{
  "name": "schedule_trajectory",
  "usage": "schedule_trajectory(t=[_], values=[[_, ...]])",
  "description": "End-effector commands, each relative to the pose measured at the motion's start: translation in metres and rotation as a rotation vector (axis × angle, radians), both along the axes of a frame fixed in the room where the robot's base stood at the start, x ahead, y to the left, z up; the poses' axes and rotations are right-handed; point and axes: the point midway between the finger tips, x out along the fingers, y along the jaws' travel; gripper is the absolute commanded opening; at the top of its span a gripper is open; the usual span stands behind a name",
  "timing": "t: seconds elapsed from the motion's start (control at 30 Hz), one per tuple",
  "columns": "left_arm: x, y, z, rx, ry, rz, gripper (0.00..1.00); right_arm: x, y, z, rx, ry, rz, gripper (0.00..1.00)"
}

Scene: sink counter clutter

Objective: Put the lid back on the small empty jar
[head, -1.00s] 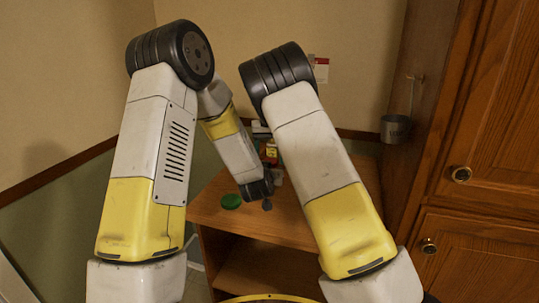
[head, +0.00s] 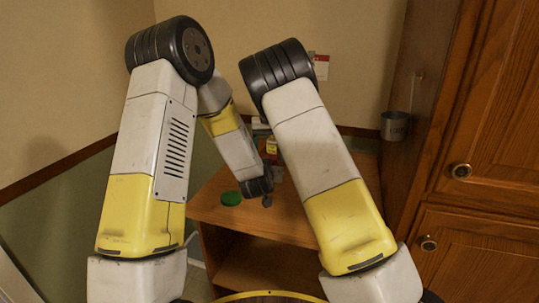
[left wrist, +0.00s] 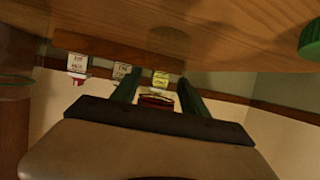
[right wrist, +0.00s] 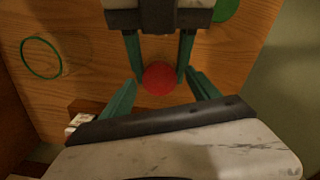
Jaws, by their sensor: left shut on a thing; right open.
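My left gripper (right wrist: 160,62) reaches in from the top of the right wrist view. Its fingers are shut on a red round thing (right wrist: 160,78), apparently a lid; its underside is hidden. The red thing also shows between the fingers in the left wrist view (left wrist: 155,101). My right gripper (right wrist: 160,92) is open and empty, its fingers apart on either side below the red thing. A thin green ring (right wrist: 41,39) shows on the wooden top at the left of that view, with wood visible inside it. I cannot tell whether it is a clear jar's rim.
A green disc (head: 231,198) lies on the wooden counter (head: 210,211) near its left side. Several small labelled containers, one yellow and red (head: 271,147), stand toward the back. A metal cup (head: 394,126) hangs by the wooden cabinet (head: 480,130). My right arm hides the counter's right part.

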Motion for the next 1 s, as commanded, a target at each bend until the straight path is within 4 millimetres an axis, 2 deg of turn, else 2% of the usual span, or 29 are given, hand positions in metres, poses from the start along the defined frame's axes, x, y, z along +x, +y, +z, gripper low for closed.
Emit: schedule_trajectory(t=[0.13, 0.27, 0.5, 0.7, 0.83, 1.0], values=[[0.0, 0.0, 0.0, 0.0, -0.001, 0.0, 0.0, 0.0, 0.0, 0.004, 0.0, -0.001, 0.0, 0.7], [0.0, 0.0, 0.0, 0.0, -0.001, 0.0, 0.0, 0.001, 0.0, 0.02, 0.002, -0.003, 0.0, 0.7], [0.0, 0.0, 0.0, 0.0, -0.001, 0.0, 0.0, 0.002, 0.0, 0.071, 0.001, -0.005, 0.0, 0.7], [0.0, 0.0, 0.0, 0.0, -0.001, 0.0, 0.0, 0.002, 0.0, 0.105, 0.001, -0.003, 0.0, 0.7], [0.0, 0.0, 0.0, 0.0, -0.001, 0.0, 0.0, 0.001, 0.0, 0.117, 0.001, -0.001, 0.001, 0.7], [0.0, 0.0, 0.0, 0.0, -0.001, 0.0, 0.0, 0.0, 0.0, 0.12, 0.0, 0.0, 0.0, 0.7]])
